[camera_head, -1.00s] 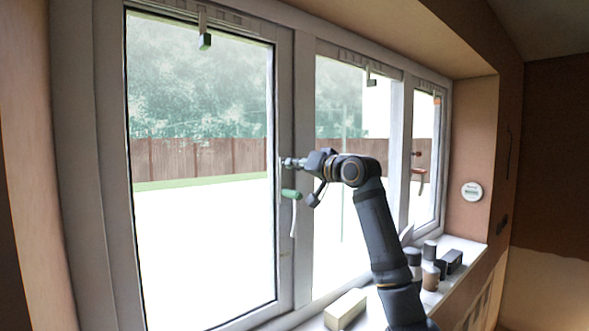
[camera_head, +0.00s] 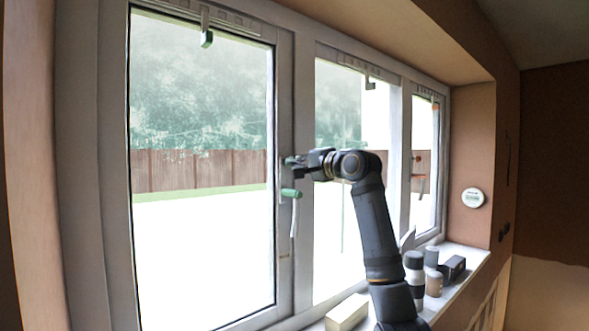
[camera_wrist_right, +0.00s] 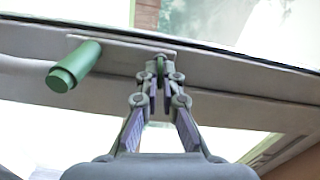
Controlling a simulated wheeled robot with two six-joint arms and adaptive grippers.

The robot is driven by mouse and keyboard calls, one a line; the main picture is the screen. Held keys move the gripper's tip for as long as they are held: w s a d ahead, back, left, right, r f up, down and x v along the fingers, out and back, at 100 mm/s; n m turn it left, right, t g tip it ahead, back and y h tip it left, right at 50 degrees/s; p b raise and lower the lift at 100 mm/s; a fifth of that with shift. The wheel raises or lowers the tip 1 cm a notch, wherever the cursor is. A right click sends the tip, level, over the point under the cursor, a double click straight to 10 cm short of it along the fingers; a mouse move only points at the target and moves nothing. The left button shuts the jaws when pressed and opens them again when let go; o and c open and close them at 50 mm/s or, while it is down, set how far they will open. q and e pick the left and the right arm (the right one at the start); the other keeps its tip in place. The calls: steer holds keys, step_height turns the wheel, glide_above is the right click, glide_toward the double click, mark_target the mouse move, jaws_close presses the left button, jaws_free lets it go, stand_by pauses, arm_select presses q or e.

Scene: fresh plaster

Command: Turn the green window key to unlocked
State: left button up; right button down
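The green window key (camera_wrist_right: 160,64) is small and sits on the window frame. It is mostly hidden by my right gripper (camera_wrist_right: 160,78), whose two fingertips close in on either side of it. In the head view the right gripper (camera_head: 291,161) reaches the frame just above the green handle grip (camera_head: 291,193). That grip also shows in the right wrist view (camera_wrist_right: 74,66), left of the fingers and apart from them. I cannot tell which way the key points. My left gripper is out of view.
A pale block (camera_head: 346,313) lies on the sill below my right arm. Several jars and a black box (camera_head: 452,268) stand at the sill's right end. A white lever (camera_head: 294,217) hangs below the green grip. A round white dial (camera_head: 473,197) is on the right wall.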

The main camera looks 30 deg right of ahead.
steer(key=shift+m+b, duration=0.3)
steer(key=shift+m, duration=0.5)
steer(key=c, duration=1.5)
jaws_free()
steer(key=shift+d, duration=0.15)
steer(key=shift+c, duration=0.2)
steer(key=shift+s, duration=0.1)
steer(key=s, duration=1.1)
steer(key=shift+s+d, duration=0.4)
